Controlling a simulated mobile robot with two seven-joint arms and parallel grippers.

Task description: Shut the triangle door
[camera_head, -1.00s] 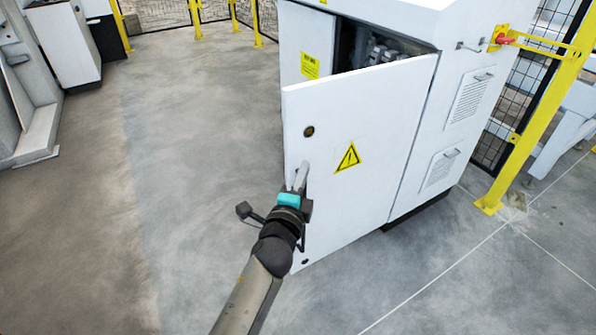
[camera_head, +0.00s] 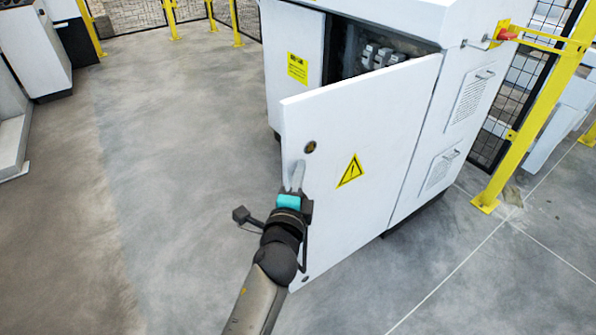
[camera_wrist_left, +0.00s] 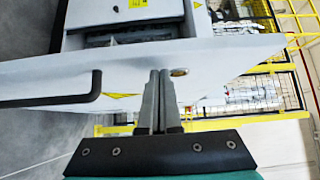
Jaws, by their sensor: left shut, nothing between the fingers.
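The triangle door (camera_head: 375,145) is a white cabinet door with a yellow warning triangle. It stands ajar on the white cabinet (camera_head: 425,175), and the dark inside shows above and behind it. My left gripper (camera_head: 297,175) is shut and empty at the door's free edge, below a round dark lock. I cannot tell whether its tips touch the door. In the left wrist view the closed fingers (camera_wrist_left: 160,85) point at the door panel (camera_wrist_left: 45,80), with a black handle (camera_wrist_left: 70,98) to their left. My right gripper is not in view.
A second cabinet panel with a yellow label (camera_head: 297,67) stands left of the opening. A yellow post (camera_head: 535,115) and mesh fence stand to the right. The grey floor (camera_head: 185,160) left of the door is clear.

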